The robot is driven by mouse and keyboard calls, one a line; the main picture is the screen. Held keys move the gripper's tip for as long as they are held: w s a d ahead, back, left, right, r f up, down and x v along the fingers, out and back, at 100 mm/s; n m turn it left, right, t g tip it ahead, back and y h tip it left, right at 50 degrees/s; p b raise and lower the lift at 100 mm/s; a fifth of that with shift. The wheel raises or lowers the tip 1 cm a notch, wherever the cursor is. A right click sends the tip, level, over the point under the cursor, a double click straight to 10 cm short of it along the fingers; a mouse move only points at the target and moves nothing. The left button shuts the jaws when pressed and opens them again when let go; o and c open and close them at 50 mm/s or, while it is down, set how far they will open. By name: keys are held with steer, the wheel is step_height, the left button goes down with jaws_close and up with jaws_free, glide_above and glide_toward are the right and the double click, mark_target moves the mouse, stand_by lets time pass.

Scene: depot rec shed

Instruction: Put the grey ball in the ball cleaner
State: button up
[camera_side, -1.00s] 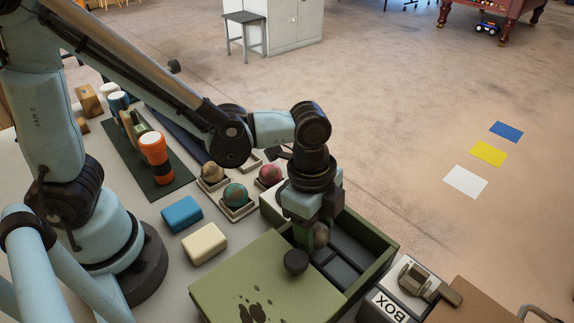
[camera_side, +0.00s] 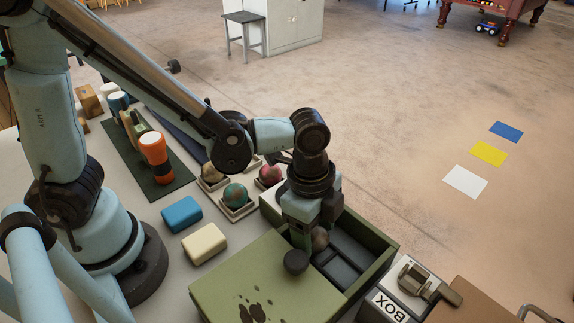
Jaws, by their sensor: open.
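A grey-brown ball (camera_side: 320,239) shows at my gripper (camera_side: 309,238), partly hidden by the gripper. It is at the open part of a green box (camera_side: 366,276) with dark compartments inside; I cannot tell whether it rests on the box floor. My gripper points down over the edge between the box's green lid and its open part. Its jaws are open around or beside the ball; the far finger is mostly hidden. A dark round knob (camera_side: 295,262) sits at the lid's edge just below the gripper. I cannot tell for sure that this box is the ball cleaner.
Tan (camera_side: 212,172), green-red (camera_side: 235,195) and pink (camera_side: 269,175) balls sit in square holders left of the gripper. Blue (camera_side: 182,214) and cream (camera_side: 204,243) blocks lie nearer. An orange-capped cylinder (camera_side: 155,157) stands on a dark mat.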

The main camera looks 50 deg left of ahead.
step_height(320, 180, up, 12)
steer(key=a, duration=0.2)
steer(key=a+f+n+t+y, duration=0.1)
steer(key=a+n+t, duration=0.6)
steer(key=a+n, duration=0.8)
steer(key=shift+w+a+n, duration=0.3)
steer(key=shift+a+n, duration=0.1)
steer(key=shift+a, duration=0.45)
steer(key=shift+f, duration=0.1)
steer(key=shift+c, duration=0.2)
